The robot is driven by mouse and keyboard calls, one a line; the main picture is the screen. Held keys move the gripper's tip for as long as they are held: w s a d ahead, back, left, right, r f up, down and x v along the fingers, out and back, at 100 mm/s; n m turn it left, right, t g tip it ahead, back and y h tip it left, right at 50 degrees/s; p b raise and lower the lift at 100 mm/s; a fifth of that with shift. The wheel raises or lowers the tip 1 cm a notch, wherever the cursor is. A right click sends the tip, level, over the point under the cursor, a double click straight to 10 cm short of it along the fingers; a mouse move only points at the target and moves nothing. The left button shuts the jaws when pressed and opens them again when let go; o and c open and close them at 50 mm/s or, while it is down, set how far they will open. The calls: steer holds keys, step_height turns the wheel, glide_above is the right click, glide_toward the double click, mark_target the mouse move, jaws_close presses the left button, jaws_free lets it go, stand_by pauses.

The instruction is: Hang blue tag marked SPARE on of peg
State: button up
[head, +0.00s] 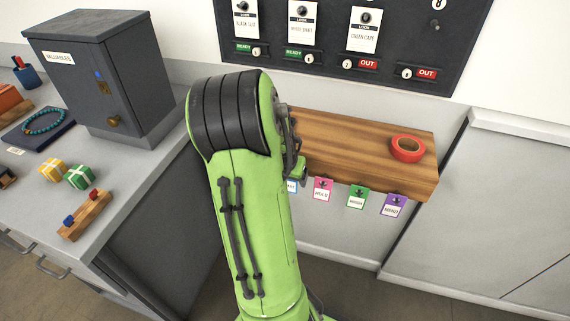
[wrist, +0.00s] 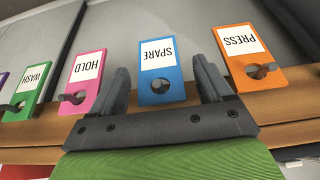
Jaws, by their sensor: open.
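The blue tag marked SPARE (wrist: 160,70) hangs on a peg on the front edge of the wooden shelf. In the wrist view its lettering is upside down. My gripper (wrist: 162,82) is open, with one finger on each side of the blue tag; I cannot tell if they touch it. In the head view only a sliver of the blue tag (head: 292,186) shows past my arm, and most of my gripper is hidden. The wooden shelf (head: 350,140) also shows in the wrist view (wrist: 300,103).
Beside it hang an orange PRESS tag (wrist: 240,60), a pink HOLD tag (wrist: 82,80) and a green WASH tag (wrist: 30,88). A purple tag (head: 393,205) hangs at the shelf's right end. Red tape (head: 408,148) lies on top. A dark board (head: 330,40) with pegs is above. A grey cabinet (head: 110,80) stands left.

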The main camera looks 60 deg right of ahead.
steer(key=p+v, duration=0.4)
steer(key=v, duration=1)
steer(key=w+a+r+n+t+y, duration=0.1)
steer(key=w+a+r+n+t, duration=0.25)
steer(key=a, duration=0.55)
steer(key=s+a+r+n+y, duration=0.1)
steer(key=a+r+n, duration=0.1)
steer(key=a+n, duration=0.4)
steer(key=s+a+r+n+t+y, duration=0.1)
steer(key=a+n, duration=0.5)
steer(key=a, duration=1)
steer(key=shift+s+r+n+y, duration=0.35)
steer(key=shift+s+r+y, duration=0.35)
steer(key=shift+s+r, duration=0.1)
steer(key=shift+o, duration=0.2)
step_height(320, 180, up, 6)
steer(key=p, duration=0.7)
steer(key=shift+w+r, duration=0.15)
steer(key=shift+r, duration=0.05)
steer(key=shift+f+t+b, duration=0.25)
steer(key=shift+f+b, duration=0.15)
